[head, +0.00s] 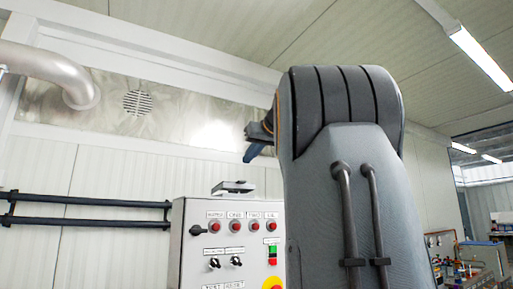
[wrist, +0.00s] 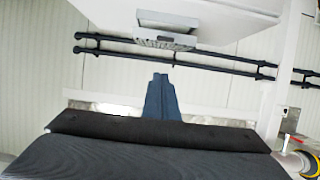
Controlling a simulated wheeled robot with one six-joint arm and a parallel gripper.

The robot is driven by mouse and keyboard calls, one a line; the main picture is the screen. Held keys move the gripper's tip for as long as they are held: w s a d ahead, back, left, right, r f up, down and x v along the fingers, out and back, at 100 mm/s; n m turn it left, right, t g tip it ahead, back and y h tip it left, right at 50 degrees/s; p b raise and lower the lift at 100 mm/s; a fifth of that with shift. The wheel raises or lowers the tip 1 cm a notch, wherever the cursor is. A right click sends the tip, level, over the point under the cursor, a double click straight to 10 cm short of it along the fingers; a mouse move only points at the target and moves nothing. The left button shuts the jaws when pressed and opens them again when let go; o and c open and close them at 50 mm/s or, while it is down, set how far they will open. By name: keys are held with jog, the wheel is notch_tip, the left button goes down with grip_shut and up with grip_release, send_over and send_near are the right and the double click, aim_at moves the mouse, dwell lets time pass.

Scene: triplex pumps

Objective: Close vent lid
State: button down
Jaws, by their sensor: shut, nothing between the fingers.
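My gripper (head: 250,156) shows its dark blue fingers left of my arm in the head view, above the top of the control cabinet. In the wrist view my gripper (wrist: 160,77) has its fingers together with nothing between them. A small grey vent with a flat lid (head: 233,187) sits on the cabinet top, below my gripper and apart from it. The wrist view, which looks upside down, shows the vent's slatted face and pale lid (wrist: 168,20) beyond the fingertips. I cannot clearly tell how far the lid is tilted.
The grey control cabinet (head: 230,245) has red buttons, black knobs and a lever on its left. Dark pipes (head: 85,202) run along the wall. A round grille (head: 138,102) and a thick metal pipe (head: 55,70) are higher up. My arm hides the middle right.

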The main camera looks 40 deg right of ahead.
aim_at(246, 182)
jog(key=shift+w+d+f+p, duration=0.1)
jog(key=shift+w+f+p, duration=0.25)
jog(key=shift+f, duration=0.55)
jog(key=shift+w+d+f+p, duration=0.15)
jog(key=shift+w+f, duration=0.35)
jog(key=shift+f, duration=0.35)
jog(key=shift+w+d+f+p, duration=0.15)
jog(key=shift+w+f, duration=0.3)
jog(key=shift+f, duration=0.45)
jog(key=f+b, duration=0.1)
jog(key=b, duration=0.1)
jog(key=f+b, duration=0.1)
jog(key=b, duration=0.1)
jog(key=shift+s+a+f, duration=0.1)
jog(key=shift+s+f, duration=0.1)
jog(key=shift+f, duration=0.45)
notch_tip(246, 182, up, 6)
jog(key=f+p, duration=0.1)
jog(key=p, duration=0.3)
jog(key=f+b+v, duration=0.1)
jog(key=b+v, duration=0.3)
jog(key=v, duration=0.6)
jog(key=shift+s, duration=0.3)
